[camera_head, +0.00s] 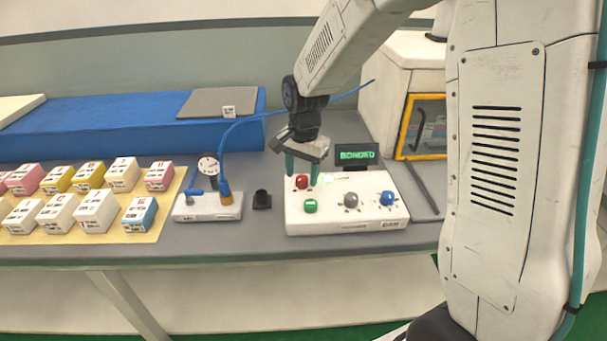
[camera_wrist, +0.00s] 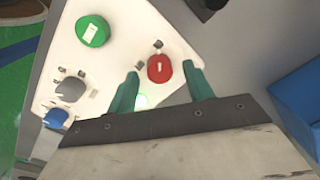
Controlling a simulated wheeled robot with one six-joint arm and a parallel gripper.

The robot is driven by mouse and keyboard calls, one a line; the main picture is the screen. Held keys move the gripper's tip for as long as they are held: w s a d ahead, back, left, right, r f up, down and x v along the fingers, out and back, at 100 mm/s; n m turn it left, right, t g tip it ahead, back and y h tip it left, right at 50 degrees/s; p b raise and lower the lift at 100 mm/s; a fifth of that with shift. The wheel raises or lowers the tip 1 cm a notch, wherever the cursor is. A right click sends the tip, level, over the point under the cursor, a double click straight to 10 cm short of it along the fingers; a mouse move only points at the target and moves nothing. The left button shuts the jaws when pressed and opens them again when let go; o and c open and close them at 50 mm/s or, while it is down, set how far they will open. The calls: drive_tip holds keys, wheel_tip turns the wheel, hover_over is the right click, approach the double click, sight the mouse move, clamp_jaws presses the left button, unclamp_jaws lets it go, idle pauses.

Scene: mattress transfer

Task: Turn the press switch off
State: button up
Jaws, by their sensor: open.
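The white control box (camera_head: 300,222) stands on the grey bench, with a red knob (camera_head: 301,181), a green knob (camera_head: 310,206), a grey knob (camera_head: 351,200) and a blue knob (camera_head: 387,198) on top. I cannot tell from labels which one is the press switch. My gripper (camera_head: 302,170), with green fingers, is over the back left of the box, pointing down. In the wrist view the red knob (camera_wrist: 160,68) shows between the open fingertips, with a white mark on it. I cannot tell whether they touch it. A green glow (camera_wrist: 141,101) shows beside it.
A dark display (camera_head: 356,154) with green text reading "BONDED" stands behind the box. To the left are a small black holder (camera_head: 262,199) and a white gauge unit (camera_head: 208,207) with a blue hose. Several small cartons stand on a yellow mat (camera_head: 140,237) farther left.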

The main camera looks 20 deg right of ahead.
drive_tip(key=shift+f, duration=0.6)
drive_tip(key=c, duration=1)
drive_tip(key=shift+d, duration=0.15)
